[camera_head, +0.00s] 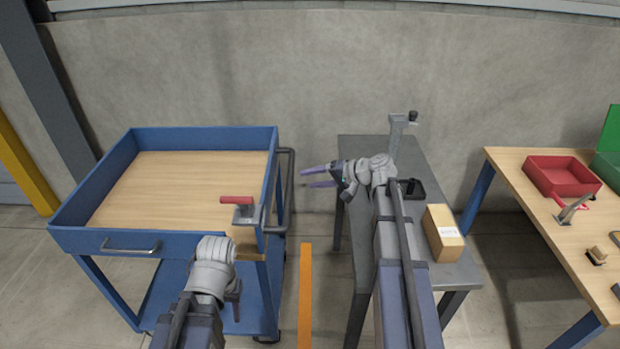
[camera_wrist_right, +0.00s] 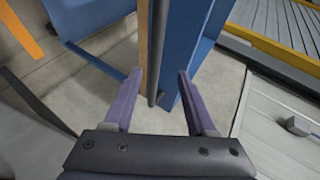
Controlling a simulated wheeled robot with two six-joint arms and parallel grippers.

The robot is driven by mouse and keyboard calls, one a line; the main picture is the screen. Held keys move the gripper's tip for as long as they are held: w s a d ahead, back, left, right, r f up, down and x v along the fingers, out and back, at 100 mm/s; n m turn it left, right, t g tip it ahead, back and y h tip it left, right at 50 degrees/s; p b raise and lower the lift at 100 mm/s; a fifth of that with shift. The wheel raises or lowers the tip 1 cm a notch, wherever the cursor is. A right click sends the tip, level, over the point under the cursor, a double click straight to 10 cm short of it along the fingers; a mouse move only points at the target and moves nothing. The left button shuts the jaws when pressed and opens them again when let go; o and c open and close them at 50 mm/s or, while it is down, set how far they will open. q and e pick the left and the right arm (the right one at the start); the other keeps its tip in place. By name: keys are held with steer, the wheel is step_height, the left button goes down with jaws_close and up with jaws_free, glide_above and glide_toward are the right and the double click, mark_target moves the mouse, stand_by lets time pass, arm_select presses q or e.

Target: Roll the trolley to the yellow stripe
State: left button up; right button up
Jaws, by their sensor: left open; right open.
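The blue trolley (camera_head: 120,239) stands at the left with a wood-surfaced top tray. Its dark push handle (camera_head: 290,180) rises at its right end. The orange-yellow stripe (camera_head: 305,295) runs along the floor to the right of the trolley. My right gripper (camera_head: 305,178) is open, its fingers pointing left at the handle, with a small gap. In the right wrist view a dark bar (camera_wrist_right: 157,60), apparently the handle, lies between the open fingers. My left gripper (camera_head: 228,312) is low in front of the trolley's near right corner, open and partly hidden by its wrist.
A red-handled clamp (camera_head: 240,208) sits at the trolley's right edge. A grey table (camera_head: 455,273) with a cardboard box (camera_head: 442,235) stands right of the stripe. A wooden workbench (camera_head: 535,205) with a red bin (camera_head: 562,178) stands far right. A concrete wall (camera_head: 330,70) closes the back.

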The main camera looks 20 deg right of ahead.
mark_target(289, 185)
stand_by(0.3)
steer(key=s+a+f+m+t+h+b, duration=0.1)
steer(key=a+f+m+t+b, duration=0.35)
steer(key=b, duration=0.65)
steer(key=shift+m+t+h, duration=0.35)
steer(key=shift+t+h, duration=0.05)
steer(key=shift+t, duration=0.55)
steer(key=x, duration=0.2)
steer(key=b+x, duration=0.1)
steer(key=x, duration=0.1)
steer(key=d+x, duration=0.1)
steer(key=x, duration=0.1)
steer(key=shift+w+a, duration=0.1)
steer(key=shift+w, duration=0.55)
jaws_close()
